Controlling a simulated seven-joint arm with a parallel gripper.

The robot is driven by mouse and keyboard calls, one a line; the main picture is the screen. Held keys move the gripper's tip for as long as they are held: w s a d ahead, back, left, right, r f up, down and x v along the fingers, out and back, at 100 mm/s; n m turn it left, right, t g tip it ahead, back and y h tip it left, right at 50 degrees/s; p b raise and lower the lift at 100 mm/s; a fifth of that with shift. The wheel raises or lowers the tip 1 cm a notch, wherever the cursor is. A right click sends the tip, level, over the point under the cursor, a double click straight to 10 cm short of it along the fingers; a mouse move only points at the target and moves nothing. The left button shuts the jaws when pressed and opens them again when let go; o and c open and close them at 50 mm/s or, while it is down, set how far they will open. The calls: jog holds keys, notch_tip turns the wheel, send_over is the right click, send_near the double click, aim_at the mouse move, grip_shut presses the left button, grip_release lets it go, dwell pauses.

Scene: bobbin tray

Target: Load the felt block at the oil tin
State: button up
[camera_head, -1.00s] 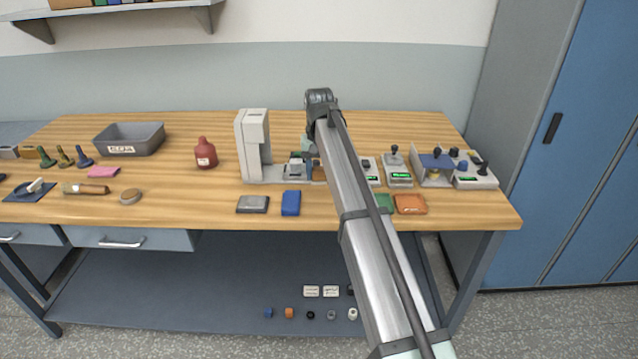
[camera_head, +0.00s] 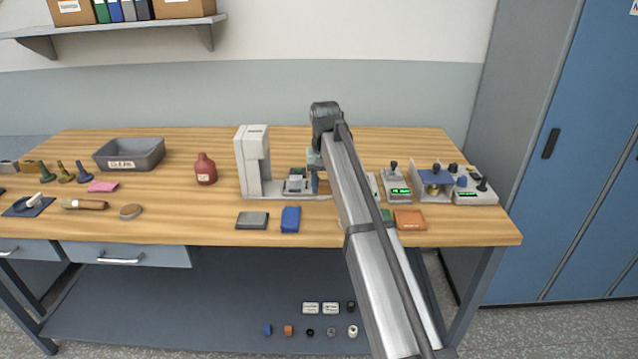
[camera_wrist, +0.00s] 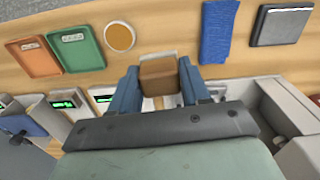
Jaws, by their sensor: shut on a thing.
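My gripper (camera_wrist: 158,84) has blue fingers shut on a small brown block (camera_wrist: 158,76), which looks like the felt block. In the wrist view the block sits between the fingertips, above the bench. In the head view my gripper (camera_head: 314,180) is just right of the white press-like machine, mostly hidden by my arm; the block cannot be made out there. The oil tin seems to be the dark red bottle-shaped container (camera_head: 205,170) with a white label. It stands upright left of the machine, well apart from my gripper, and is not in the wrist view.
The white machine (camera_head: 252,163) stands between my gripper and the red tin. A grey tray marked CLEAN (camera_head: 129,165) is farther left. A blue cloth (camera_head: 290,219) and grey pad (camera_head: 252,220) lie in front. Several small devices (camera_head: 397,185) stand to the right.

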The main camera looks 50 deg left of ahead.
jog(key=w+d+f, duration=0.2)
jog(key=w+d, duration=0.2)
jog(key=d, duration=0.2)
jog(key=shift+f, duration=2.65)
jog(key=shift+s+f, duration=0.1)
jog(key=shift+f, duration=0.5)
jog(key=shift+r, duration=0.1)
notch_tip(320, 180, up, 7)
dwell(1.2)
